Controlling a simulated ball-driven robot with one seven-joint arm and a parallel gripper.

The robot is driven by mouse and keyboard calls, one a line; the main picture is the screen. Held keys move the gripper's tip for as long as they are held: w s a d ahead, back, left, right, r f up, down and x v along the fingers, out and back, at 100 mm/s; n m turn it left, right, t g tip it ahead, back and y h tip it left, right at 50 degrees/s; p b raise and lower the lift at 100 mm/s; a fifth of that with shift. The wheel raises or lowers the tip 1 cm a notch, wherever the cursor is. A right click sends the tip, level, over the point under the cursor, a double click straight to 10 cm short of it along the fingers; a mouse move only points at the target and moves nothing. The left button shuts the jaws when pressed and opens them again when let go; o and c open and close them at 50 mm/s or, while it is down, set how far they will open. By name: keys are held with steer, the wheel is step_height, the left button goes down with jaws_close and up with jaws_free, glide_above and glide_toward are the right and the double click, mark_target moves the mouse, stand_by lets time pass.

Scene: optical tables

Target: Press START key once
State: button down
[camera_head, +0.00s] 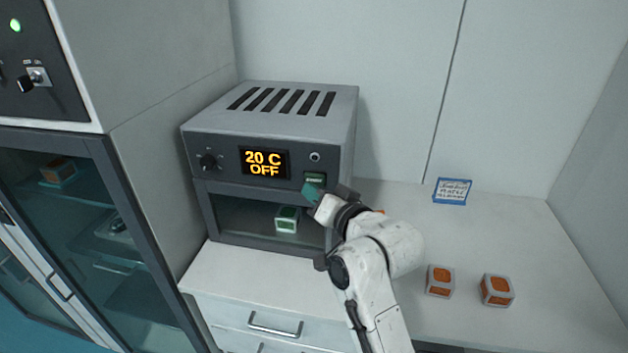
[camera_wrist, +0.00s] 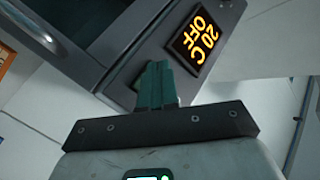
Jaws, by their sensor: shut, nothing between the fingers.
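The grey oven-like unit (camera_head: 270,120) has a display (camera_head: 264,162) that reads "20 C OFF". The green START key (camera_head: 314,178) is on the right of its front panel, below a small round unlit lamp (camera_head: 315,156). My gripper (camera_head: 311,191), with teal fingers, is shut and empty just below and in front of the key. I cannot tell whether the fingertips touch it. The key is hidden there.
A dark knob (camera_head: 208,161) is on the panel's left. A green-and-white block (camera_head: 287,220) sits in the chamber below. Two orange-and-grey blocks (camera_head: 440,281) (camera_head: 497,290) and a blue-edged sign (camera_head: 452,191) are on the bench at right. A tall cabinet (camera_head: 110,200) stands at left.

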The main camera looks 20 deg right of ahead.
steer(key=shift+w+d, duration=0.25)
steer(key=shift+w, duration=0.1)
steer(key=shift+w+d, duration=0.25)
steer(key=shift+w, duration=0.1)
stand_by(0.9)
steer(key=shift+s, duration=0.1)
steer(key=shift+s+a+p, duration=0.45)
steer(key=shift+s+p, duration=0.05)
steer(key=shift+s, duration=0.1)
steer(key=s+a, duration=0.1)
steer(key=s, duration=0.1)
steer(key=s+a+p, duration=0.1)
steer(key=s+a, duration=0.1)
stand_by(0.7)
stand_by(0.6)
